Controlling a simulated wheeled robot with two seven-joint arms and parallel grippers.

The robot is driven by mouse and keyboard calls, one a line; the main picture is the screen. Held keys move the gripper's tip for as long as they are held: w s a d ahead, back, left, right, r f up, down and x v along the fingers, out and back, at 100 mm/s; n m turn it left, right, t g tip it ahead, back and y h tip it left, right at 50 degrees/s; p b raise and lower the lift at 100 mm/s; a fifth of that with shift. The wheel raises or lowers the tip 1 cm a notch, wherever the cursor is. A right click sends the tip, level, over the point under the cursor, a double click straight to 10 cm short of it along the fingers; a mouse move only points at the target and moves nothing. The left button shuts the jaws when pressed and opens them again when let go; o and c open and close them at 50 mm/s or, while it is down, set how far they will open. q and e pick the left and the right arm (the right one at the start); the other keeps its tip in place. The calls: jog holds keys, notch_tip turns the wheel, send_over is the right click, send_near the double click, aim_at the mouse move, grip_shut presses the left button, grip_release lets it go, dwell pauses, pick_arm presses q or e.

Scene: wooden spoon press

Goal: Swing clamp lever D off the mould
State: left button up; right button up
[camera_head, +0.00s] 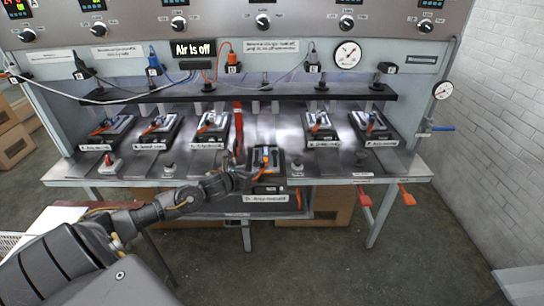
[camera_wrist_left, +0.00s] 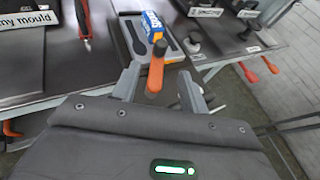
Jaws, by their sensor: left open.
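Mould D (camera_head: 266,188) sits pulled forward at the front middle of the press bench. Its clamp lever D (camera_head: 265,158) has an orange handle and lies over the mould. In the left wrist view the orange handle (camera_wrist_left: 156,72) points towards me, with a blue and white block (camera_wrist_left: 152,24) at its far end. A dark spoon-shaped recess (camera_wrist_left: 134,36) shows beside it. My left gripper (camera_head: 243,170) is at the left of mould D. In the left wrist view its open fingers (camera_wrist_left: 160,90) stand on either side of the handle, with gaps showing. My right gripper is out of view.
Several other moulds with orange levers stand in a row behind, under a black bar (camera_head: 240,94). A red upright part (camera_head: 239,128) stands close behind my left gripper. A sign reads "Air is off" (camera_head: 194,48). Small knobs (camera_head: 169,169) stand along the bench front.

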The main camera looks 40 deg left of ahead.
aim_at(260, 164)
pick_arm(q)
jog(key=shift+w, duration=0.3)
jog(key=shift+w+a+p, duration=0.15)
jog(key=shift+w+p, duration=0.15)
jog(key=shift+w, duration=0.25)
jog(key=p+x, duration=0.1)
jog(key=x, duration=0.6)
jog(key=shift+w, duration=0.1)
jog(key=shift+x, duration=0.75)
jog(key=shift+w+f+p, duration=0.25)
jog(key=shift+w+p, duration=0.05)
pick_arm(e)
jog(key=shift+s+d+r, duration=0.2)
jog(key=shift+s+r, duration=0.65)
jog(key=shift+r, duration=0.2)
pick_arm(q)
grip_shut()
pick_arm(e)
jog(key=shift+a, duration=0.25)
